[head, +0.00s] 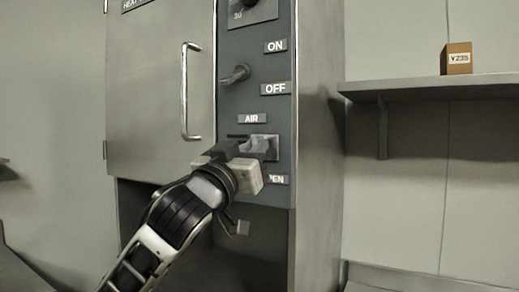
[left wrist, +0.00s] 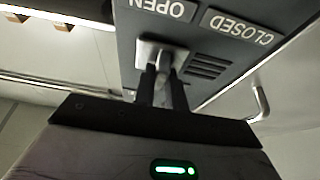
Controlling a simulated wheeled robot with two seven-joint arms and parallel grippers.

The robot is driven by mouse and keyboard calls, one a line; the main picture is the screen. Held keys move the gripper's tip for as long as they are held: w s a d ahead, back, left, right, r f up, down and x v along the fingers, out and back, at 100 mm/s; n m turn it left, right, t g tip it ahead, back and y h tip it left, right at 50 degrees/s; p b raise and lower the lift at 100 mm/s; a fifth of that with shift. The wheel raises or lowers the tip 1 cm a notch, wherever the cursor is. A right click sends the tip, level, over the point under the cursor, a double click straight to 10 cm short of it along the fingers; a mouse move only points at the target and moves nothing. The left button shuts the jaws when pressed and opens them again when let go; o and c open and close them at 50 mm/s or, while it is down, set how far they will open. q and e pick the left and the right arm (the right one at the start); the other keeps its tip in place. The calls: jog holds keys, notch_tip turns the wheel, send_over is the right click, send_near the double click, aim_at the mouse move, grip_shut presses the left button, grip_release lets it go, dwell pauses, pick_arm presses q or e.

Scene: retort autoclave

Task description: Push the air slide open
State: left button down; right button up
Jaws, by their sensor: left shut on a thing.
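The air slide (head: 272,141) is a pale metal plate under the AIR label (head: 252,118) on the grey control panel. It sits toward the right of its track, above the partly covered OPEN label (head: 278,179). My left gripper (head: 250,148) is shut on the slide's knob. In the left wrist view, which is upside down, the slide plate (left wrist: 147,52) is beside the OPEN label (left wrist: 163,8), the knob (left wrist: 162,60) is between my left fingers (left wrist: 163,90), and dark slots show below the CLOSED label (left wrist: 238,27). My right gripper is not in view.
A lever (head: 236,74) between ON and OFF and a dial (head: 252,10) are above the slide. A cabinet door with a long handle (head: 187,92) is to the left. A shelf (head: 430,88) with a small box (head: 456,60) is on the right wall.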

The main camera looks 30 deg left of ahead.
pick_arm(q)
jog(key=shift+d, duration=0.15)
jog(key=c, duration=1.4)
grip_release()
jog(key=shift+d, duration=0.1)
jog(key=shift+c, duration=0.2)
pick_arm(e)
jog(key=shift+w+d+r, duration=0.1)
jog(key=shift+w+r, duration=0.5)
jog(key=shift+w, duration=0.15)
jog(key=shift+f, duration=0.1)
